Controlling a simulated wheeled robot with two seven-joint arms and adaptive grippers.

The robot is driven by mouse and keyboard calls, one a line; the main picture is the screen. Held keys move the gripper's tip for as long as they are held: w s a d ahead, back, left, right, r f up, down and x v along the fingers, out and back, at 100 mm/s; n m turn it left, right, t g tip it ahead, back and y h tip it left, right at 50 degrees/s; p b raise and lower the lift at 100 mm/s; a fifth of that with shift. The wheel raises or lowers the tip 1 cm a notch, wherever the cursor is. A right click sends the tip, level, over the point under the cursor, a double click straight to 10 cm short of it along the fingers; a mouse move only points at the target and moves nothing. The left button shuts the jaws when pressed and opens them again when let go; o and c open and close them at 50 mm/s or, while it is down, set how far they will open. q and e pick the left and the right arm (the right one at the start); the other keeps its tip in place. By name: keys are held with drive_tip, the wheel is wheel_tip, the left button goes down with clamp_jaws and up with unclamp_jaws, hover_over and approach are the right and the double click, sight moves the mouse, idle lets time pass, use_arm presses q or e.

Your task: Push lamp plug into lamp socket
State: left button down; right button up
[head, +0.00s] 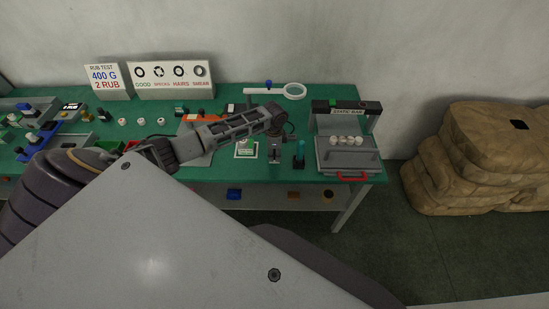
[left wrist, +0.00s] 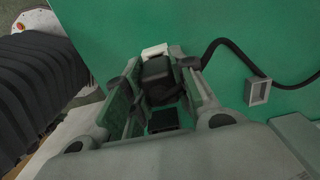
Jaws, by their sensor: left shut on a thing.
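My left gripper (head: 278,122) reaches in from the left over the green table, its tip below the white ring lamp (head: 295,91). In the left wrist view the left gripper (left wrist: 160,88) is shut on a black block with a black cable, which looks like the lamp plug (left wrist: 157,72). A small white piece (left wrist: 154,50) shows just beyond the plug; I cannot tell whether it is the lamp socket or whether they touch. A grey square frame (left wrist: 258,92) stands to the right, by the cable (left wrist: 214,48). My right gripper is not in view.
Sign boards (head: 170,80) stand at the back. Brown sacks (head: 490,155) lie right of the table.

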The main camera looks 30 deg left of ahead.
use_arm(q)
drive_tip(key=shift+f, duration=0.15)
drive_tip(key=c, duration=1.1)
unclamp_jaws()
drive_tip(key=shift+f, duration=0.1)
drive_tip(key=shift+r, duration=0.8)
wheel_tip(320, 180, up, 10)
drive_tip(key=shift+r, duration=0.25)
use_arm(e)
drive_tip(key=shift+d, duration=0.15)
